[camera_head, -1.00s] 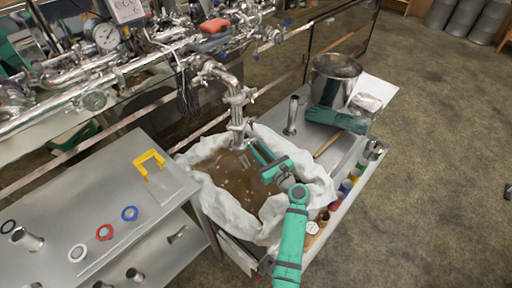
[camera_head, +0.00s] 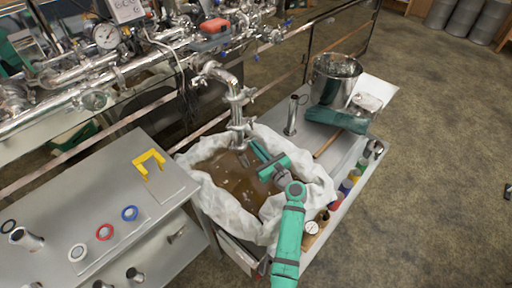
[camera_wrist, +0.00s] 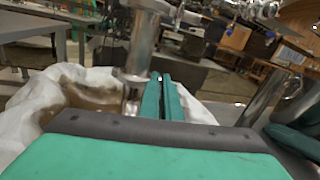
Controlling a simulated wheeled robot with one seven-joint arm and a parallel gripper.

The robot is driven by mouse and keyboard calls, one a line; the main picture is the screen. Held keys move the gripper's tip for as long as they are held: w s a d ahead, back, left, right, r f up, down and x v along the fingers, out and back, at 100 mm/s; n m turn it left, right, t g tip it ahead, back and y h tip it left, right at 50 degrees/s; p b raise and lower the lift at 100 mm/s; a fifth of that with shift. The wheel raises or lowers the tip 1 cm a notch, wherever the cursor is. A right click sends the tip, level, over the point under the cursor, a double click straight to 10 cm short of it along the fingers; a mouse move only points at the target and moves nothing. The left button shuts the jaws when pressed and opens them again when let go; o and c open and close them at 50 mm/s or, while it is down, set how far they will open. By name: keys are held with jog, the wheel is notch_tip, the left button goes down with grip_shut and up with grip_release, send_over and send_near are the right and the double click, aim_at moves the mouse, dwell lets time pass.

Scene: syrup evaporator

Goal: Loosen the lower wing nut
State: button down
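A steel pipe (camera_head: 235,108) hangs down over the cloth-lined tub of brown liquid, and it also shows in the wrist view (camera_wrist: 142,45). An upper clamp (camera_head: 240,97) and a lower clamp (camera_head: 238,127) sit around it. The lower wing nut is too small to make out clearly. My gripper (camera_head: 253,145) reaches toward the pipe from the lower right, tips close to the lower clamp. In the wrist view my gripper's fingers (camera_wrist: 160,80) are almost together, with a thin dark gap, just right of the pipe. I cannot tell whether they touch the nut.
The white-cloth-lined tub (camera_head: 205,195) surrounds the pipe's lower end. A steel pot (camera_head: 333,78) and an upright steel tube (camera_head: 291,115) stand on the cart to the right. A bench with a yellow bracket (camera_head: 149,162) and coloured rings is at left.

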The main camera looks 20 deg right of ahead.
dwell(0.3)
jog(key=c, duration=2)
grip_release()
jog(key=shift+s, duration=0.15)
jog(key=s, duration=0.3)
jog(key=s+d, duration=0.1)
jog(key=s, duration=0.6)
jog(key=shift+s+d, duration=0.25)
jog(key=shift+d, duration=0.05)
